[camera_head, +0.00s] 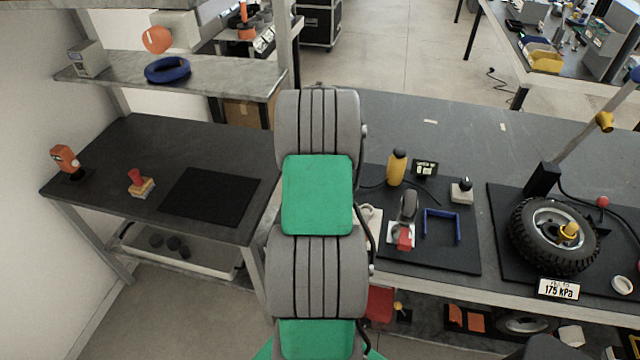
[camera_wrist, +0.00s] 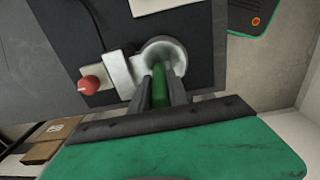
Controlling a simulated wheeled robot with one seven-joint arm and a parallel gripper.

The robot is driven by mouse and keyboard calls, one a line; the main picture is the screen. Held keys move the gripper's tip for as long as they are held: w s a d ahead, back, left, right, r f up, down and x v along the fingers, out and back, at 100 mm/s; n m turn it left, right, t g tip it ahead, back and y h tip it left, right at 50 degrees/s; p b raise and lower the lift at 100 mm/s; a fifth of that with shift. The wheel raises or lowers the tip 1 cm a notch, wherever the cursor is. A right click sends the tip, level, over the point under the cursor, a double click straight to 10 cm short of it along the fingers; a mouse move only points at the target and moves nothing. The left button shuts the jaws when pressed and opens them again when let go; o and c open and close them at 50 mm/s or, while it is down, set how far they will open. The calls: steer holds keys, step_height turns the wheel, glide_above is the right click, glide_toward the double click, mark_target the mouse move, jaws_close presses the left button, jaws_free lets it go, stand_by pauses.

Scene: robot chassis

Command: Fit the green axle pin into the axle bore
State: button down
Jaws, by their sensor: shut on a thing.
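My gripper (camera_wrist: 161,90) shows in the wrist view with its two grey fingers shut on the green axle pin (camera_wrist: 159,87). The pin lies between the fingers and its far end points at a round grey metal housing (camera_wrist: 163,50) with a hollow mouth, which looks like the axle bore. The fingertips and the pin overlap the near rim of this mouth. I cannot tell whether the pin's tip is inside the bore or just in front of it. In the head view my own arm hides the gripper and the pin.
A red knob (camera_wrist: 89,85) is beside the housing, over a black mat. In the head view, a blue U-shaped bracket (camera_head: 441,226), a yellow bottle (camera_head: 396,167) and a wheel (camera_head: 553,236) stand to the right. A dark mat (camera_head: 210,196) on the left bench is bare.

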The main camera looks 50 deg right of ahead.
steer(key=shift+y, duration=0.3)
step_height(320, 180, down, 4)
steer(key=shift+s+a+f, duration=0.15)
steer(key=shift+f, duration=0.05)
steer(key=shift+r, duration=0.1)
steer(key=c, duration=1.5)
jaws_free()
steer(key=shift+a+r, duration=0.2)
steer(key=shift+r, duration=0.15)
steer(key=shift+c, duration=0.2)
steer(key=shift+o, duration=1.3)
steer(key=shift+d, duration=0.25)
steer(key=shift+a, duration=0.1)
steer(key=shift+r, duration=0.1)
